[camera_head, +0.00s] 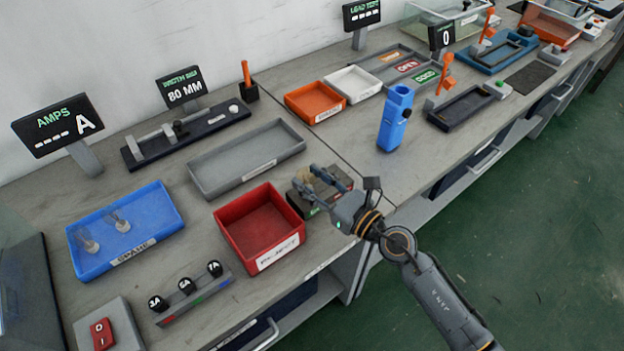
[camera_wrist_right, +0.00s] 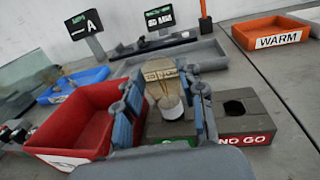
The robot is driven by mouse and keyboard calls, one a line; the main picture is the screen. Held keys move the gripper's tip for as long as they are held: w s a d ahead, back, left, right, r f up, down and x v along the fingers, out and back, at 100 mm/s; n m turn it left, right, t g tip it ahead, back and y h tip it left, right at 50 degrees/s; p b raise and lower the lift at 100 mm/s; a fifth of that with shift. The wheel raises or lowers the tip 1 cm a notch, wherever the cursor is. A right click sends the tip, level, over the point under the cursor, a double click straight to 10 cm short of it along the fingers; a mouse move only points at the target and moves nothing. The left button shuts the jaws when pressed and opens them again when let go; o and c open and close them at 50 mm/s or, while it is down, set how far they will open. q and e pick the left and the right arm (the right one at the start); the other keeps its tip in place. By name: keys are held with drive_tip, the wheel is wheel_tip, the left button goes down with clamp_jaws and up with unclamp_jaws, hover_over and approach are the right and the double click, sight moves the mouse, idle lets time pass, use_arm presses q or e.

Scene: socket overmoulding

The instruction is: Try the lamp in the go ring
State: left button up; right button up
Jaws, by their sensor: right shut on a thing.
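My right gripper (camera_head: 316,186) is shut on a lamp with a beige base (camera_wrist_right: 160,72) and a clear glass end (camera_wrist_right: 171,108). The lamp sits between the two fingers (camera_wrist_right: 165,105) in the wrist view, glass end down. It is at the green-labelled side of the dark gauge block (camera_wrist_right: 236,122); the go ring there is hidden behind the lamp and gripper. I cannot tell whether the glass is inside the ring or just above it. The open hole (camera_wrist_right: 234,107) on the red NO GO side is empty. The block also shows in the head view (camera_head: 343,178).
A red reject tray (camera_head: 262,228) stands close left of the block. A grey tray (camera_head: 245,160) lies behind. A blue spare tray (camera_head: 150,205) holds clear lamps. A blue upright holder (camera_head: 394,120) stands to the right, with bare bench between.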

idle(0.3)
drive_tip(key=shift+r+p, duration=0.35)
drive_tip(key=shift+p, duration=0.1)
idle(1.2)
drive_tip(key=shift+f+b, duration=0.3)
drive_tip(key=shift+f, duration=0.15)
drive_tip(key=shift+r, duration=0.15)
idle(0.9)
drive_tip(key=shift+r+p, duration=0.3)
drive_tip(key=shift+p, duration=0.2)
wheel_tip(320, 180, up, 6)
drive_tip(key=p, duration=0.6)
drive_tip(key=shift+r, duration=0.1)
